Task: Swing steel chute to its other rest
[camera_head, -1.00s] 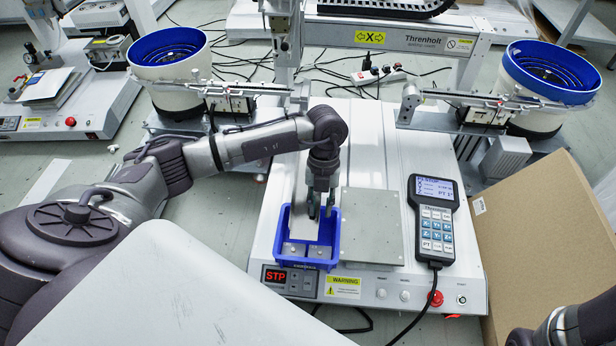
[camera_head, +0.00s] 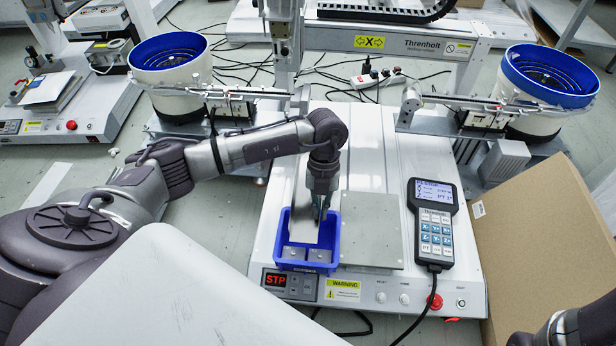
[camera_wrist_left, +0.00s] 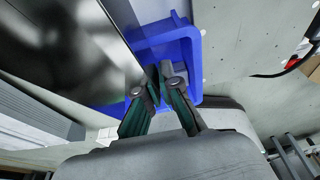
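The steel chute (camera_head: 306,222) is a long, narrow pale metal strip. It slopes toward me, with its near end over the left part of the blue bin (camera_head: 335,240). In the left wrist view the chute (camera_wrist_left: 60,45) is a dark, shiny sheet at upper left, with the bin (camera_wrist_left: 185,50) beside and below it. My left gripper (camera_head: 321,212) points down at the chute's right edge, above the bin. In the wrist view its fingertips (camera_wrist_left: 159,73) are close together at that edge; the contact itself is partly hidden. My right gripper is out of view.
A grey plate (camera_head: 371,228) lies right of the bin, then a handheld pendant (camera_head: 434,222). A front panel shows a red STP display (camera_head: 275,279). A cardboard box (camera_head: 545,225) stands at right. Blue feeder bowls (camera_head: 170,48) flank the gantry. A white panel (camera_head: 180,295) covers the lower left.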

